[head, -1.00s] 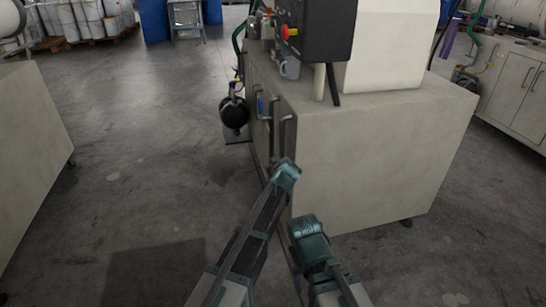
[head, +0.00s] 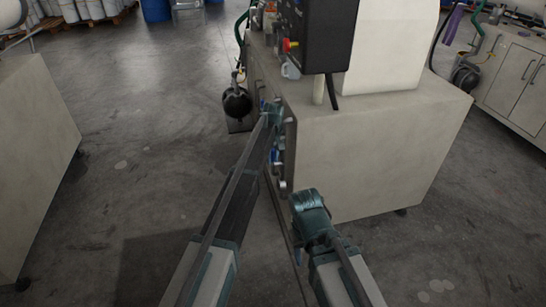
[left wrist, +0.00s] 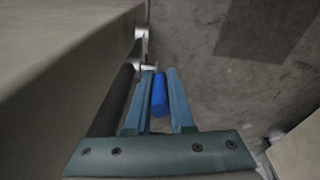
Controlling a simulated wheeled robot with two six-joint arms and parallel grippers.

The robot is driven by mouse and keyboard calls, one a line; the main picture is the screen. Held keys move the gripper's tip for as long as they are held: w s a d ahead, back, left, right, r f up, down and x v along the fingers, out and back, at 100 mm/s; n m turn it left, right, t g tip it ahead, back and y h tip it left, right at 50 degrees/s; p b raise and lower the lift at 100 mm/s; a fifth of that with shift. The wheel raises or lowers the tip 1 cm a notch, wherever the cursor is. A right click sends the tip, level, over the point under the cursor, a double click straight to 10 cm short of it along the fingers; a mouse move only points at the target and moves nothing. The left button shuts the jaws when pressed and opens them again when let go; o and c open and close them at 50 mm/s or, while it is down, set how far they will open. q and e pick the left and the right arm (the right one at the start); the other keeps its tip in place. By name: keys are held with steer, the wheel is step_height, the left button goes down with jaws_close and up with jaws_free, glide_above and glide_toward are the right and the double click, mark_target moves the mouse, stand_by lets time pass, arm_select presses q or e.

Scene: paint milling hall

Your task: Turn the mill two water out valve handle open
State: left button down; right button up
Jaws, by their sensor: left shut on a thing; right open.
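The valve handle (left wrist: 160,98) is a bright blue cylinder in the left wrist view, lying between the two fingers of my left gripper (left wrist: 161,78), which is shut on it. Silvery valve fittings (left wrist: 141,38) show beyond it, beside the cabinet side. In the head view my left gripper (head: 272,118) is at the left face of the mill cabinet (head: 370,150); my own arm partly hides the handle there. My right gripper (head: 309,207) is low, in front of the cabinet's near corner. It is open, with its fingers hard to see.
A black control box (head: 318,35) stands on the mill cabinet. A black round device (head: 236,102) is beyond the left gripper. Another cabinet (head: 30,150) stands at the left, with free floor (head: 150,130) between. More cabinets (head: 512,85) are at the right.

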arm_select(q)
steer(key=shift+w+a+g, duration=0.15)
steer(key=shift+w+g, duration=0.2)
steer(key=shift+g, duration=0.25)
steer(key=c, duration=0.8)
jaws_free()
step_height(320, 180, up, 14)
steer(key=p, duration=1.4)
steer(key=shift+a+f, duration=0.1)
steer(key=shift+a, duration=0.05)
